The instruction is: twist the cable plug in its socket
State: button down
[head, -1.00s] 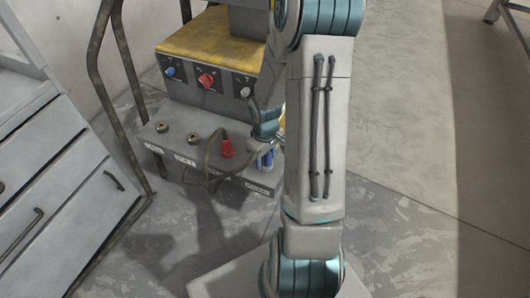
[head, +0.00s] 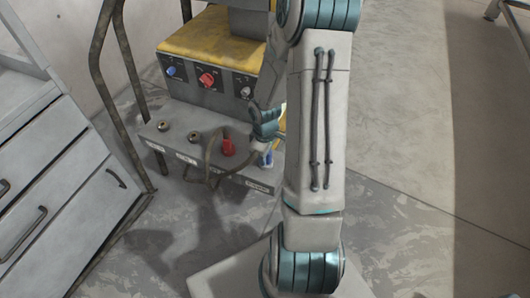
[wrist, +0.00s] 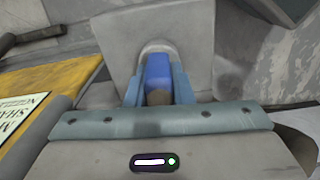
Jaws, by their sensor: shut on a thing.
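A blue plug (wrist: 158,75) stands at a pale round socket (wrist: 157,47) in the wrist view. My gripper (wrist: 157,88) is shut on it, with one teal finger on each side. The plug's near end is brownish. In the head view the blue plug (head: 267,158) shows only in part under my gripper (head: 266,146), beside my arm. A red plug (head: 228,147) stands upright to its left on the same grey ledge (head: 176,145), with dark cable looping nearby. How far the blue plug is seated or turned is unclear.
Behind the ledge is a control box with a yellow top (head: 205,42) and a red knob (head: 207,79). A grey drawer cabinet (head: 60,190) stands at left, with a tube frame (head: 130,95) beside it.

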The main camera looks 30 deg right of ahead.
jog(key=shift+n, duration=0.4)
jog(key=c, duration=1.2)
grip_release()
notch_tip(320, 180, up, 14)
jog(key=p, duration=0.6)
jog(key=shift+r, duration=0.2)
jog(key=s+a+r+m+t+p, duration=0.1)
jog(key=s+a+r+p, duration=0.3)
jog(key=r, duration=0.8)
jog(key=s+a+r+m+t+p, duration=0.1)
jog(key=s+a+r+m+p, duration=0.3)
jog(key=r+p, duration=0.3)
jog(key=s+a+r+m+p, duration=0.2)
jog(key=s+a+r+p, duration=0.2)
jog(key=r, duration=1.2)
jog(key=shift+s+r+m+t+p, duration=0.2)
jog(key=shift+r+m+t+p, duration=0.15)
jog(key=shift+p, duration=1)
